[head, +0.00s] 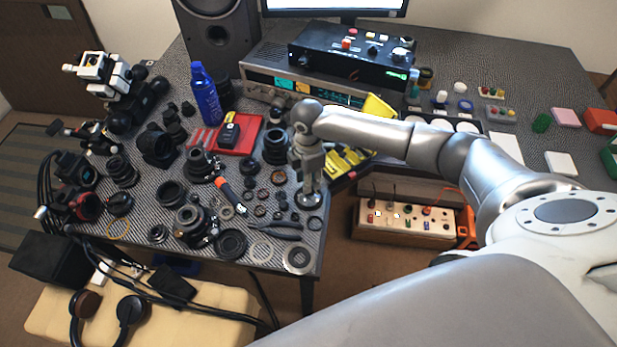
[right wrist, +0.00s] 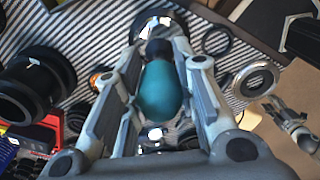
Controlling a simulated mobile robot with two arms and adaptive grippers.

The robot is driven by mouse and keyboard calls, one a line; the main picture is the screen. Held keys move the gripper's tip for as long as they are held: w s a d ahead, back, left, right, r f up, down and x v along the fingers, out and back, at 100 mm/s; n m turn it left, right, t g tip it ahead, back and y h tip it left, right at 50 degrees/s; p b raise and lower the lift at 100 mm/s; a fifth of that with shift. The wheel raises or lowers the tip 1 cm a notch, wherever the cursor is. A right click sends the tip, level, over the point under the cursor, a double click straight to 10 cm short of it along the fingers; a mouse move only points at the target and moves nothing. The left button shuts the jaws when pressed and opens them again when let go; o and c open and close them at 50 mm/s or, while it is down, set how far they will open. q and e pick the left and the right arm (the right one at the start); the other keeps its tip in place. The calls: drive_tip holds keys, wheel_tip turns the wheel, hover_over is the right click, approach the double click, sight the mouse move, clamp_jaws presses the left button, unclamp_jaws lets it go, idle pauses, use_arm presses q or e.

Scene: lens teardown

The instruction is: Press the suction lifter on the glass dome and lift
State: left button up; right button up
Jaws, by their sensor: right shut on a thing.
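My right gripper (head: 308,182) points down over the near right part of the table. In the right wrist view my right gripper (right wrist: 160,50) is shut on the suction lifter (right wrist: 165,90), a teal bulb with a dark neck between the fingers. Beyond the neck shows a dark round piece with a shiny surface (right wrist: 164,20), apparently the glass dome. The fingers partly hide it, and I cannot tell whether the lifter touches it. A small grey jointed part (right wrist: 293,122) at the right edge may be my left gripper; its jaws are unclear.
Lens barrels and rings crowd the table left of the gripper, including a silver ring (head: 298,258) near the front edge. A red tray (head: 240,136) and a blue bottle (head: 205,95) stand farther back. A white-topped box (head: 405,217) sits below at right.

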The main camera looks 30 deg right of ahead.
drive_tip(key=shift+f, duration=0.4)
drive_tip(key=shift+r, duration=0.1)
idle(0.4)
drive_tip(key=shift+f, duration=0.65)
idle(0.9)
drive_tip(key=shift+s+f+p, duration=0.15)
drive_tip(key=shift+p, duration=0.45)
idle(2.0)
drive_tip(key=shift+r+p, duration=0.9)
drive_tip(key=shift+w+r+p, duration=0.2)
drive_tip(key=shift+r+p, duration=4.5)
drive_tip(key=shift+r, duration=0.05)
